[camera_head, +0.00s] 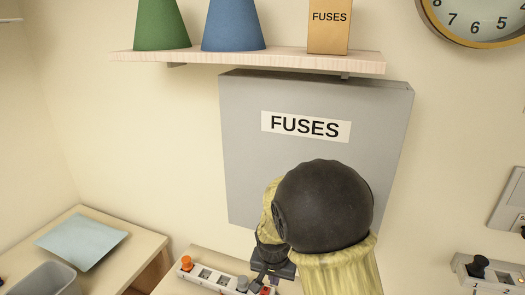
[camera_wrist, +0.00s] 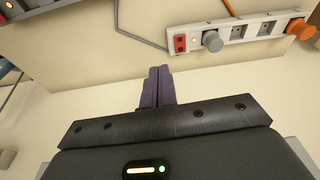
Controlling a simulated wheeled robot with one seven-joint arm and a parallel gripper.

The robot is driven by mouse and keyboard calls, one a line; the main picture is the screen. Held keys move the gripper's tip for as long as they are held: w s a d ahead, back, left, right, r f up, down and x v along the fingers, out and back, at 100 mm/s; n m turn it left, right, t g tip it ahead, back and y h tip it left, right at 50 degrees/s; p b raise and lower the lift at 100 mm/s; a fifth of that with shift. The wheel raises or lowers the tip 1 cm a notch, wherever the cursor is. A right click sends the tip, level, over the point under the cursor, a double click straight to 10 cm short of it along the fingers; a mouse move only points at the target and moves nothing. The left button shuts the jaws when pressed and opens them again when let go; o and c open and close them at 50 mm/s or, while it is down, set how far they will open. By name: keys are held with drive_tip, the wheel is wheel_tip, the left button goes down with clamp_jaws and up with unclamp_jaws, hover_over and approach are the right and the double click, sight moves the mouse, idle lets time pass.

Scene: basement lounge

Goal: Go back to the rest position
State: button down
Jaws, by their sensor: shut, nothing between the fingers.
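My gripper (camera_wrist: 158,87) shows in the wrist view with its two dark fingers together and nothing between them. It hangs over a pale surface, with a white power strip (camera_wrist: 249,35) beyond it and apart from it. In the head view my arm covers the lower middle of the picture, and the fingertips are hidden or too small to make out there. The wrist is close to the right end of the power strip (camera_head: 209,276) in that view, in front of the grey fuse box (camera_head: 248,185).
A shelf (camera_head: 250,58) above the fuse box carries a green cone, a blue cone and a fuses carton (camera_head: 329,27). A table (camera_head: 139,242) at left holds a blue sheet (camera_head: 82,241) and a grey bin (camera_head: 42,280). Another socket strip (camera_head: 490,274) is at right.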

drive_tip(key=s+d+r+n, duration=0.3)
drive_tip(key=s+d+r, duration=0.2)
drive_tip(key=s+d, duration=0.7)
drive_tip(key=shift+s+d+r, duration=0.15)
drive_tip(key=shift+s, duration=0.65)
